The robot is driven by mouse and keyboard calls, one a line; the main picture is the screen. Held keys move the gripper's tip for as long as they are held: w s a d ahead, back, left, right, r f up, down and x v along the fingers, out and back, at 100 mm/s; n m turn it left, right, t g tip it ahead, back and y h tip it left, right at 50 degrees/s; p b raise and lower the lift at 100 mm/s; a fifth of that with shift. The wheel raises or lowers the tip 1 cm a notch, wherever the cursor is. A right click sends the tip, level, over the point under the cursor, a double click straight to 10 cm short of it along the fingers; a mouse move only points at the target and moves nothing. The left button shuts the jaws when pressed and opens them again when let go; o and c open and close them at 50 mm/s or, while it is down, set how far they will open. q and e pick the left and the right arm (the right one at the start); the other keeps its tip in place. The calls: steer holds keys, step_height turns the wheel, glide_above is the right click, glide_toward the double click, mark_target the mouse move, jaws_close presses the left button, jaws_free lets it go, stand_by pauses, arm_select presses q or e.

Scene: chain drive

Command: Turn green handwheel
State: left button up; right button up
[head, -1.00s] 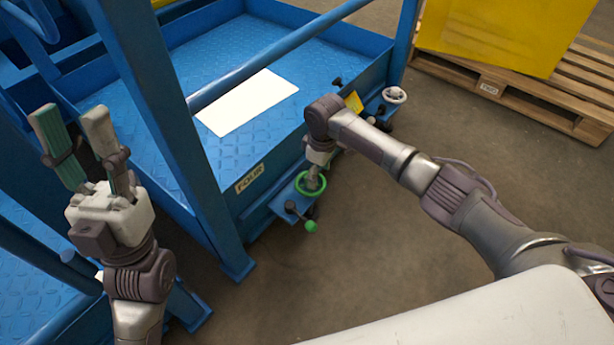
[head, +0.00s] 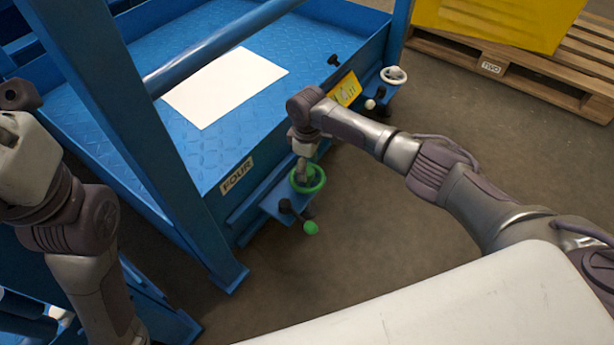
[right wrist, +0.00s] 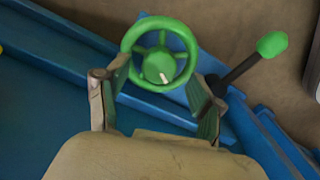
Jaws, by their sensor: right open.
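The green handwheel (head: 308,179) is mounted on a small blue bracket at the front edge of the blue platform. In the right wrist view, the spoked handwheel (right wrist: 160,54) shows just beyond my right gripper (right wrist: 160,80). The jaws are open, with one finger on either side of the wheel's lower part. The left fingertip overlaps the rim in the picture; I cannot tell whether it touches. In the head view, my right gripper (head: 303,173) hangs over the wheel and hides part of it. My left gripper's body (head: 20,150) is at the left edge, its fingers out of view.
A lever with a green knob (head: 310,227) sits close beside the handwheel. A white handwheel (head: 393,75) and a yellow tag (head: 346,90) are farther along the platform edge. A blue post (head: 145,150) stands between my arms. A pallet (head: 520,75) lies at the back right.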

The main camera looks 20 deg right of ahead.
steer(key=shift+f+b, duration=0.55)
steer(key=shift+f, duration=0.8)
steer(key=shift+r, duration=0.1)
steer(key=c, duration=1.1)
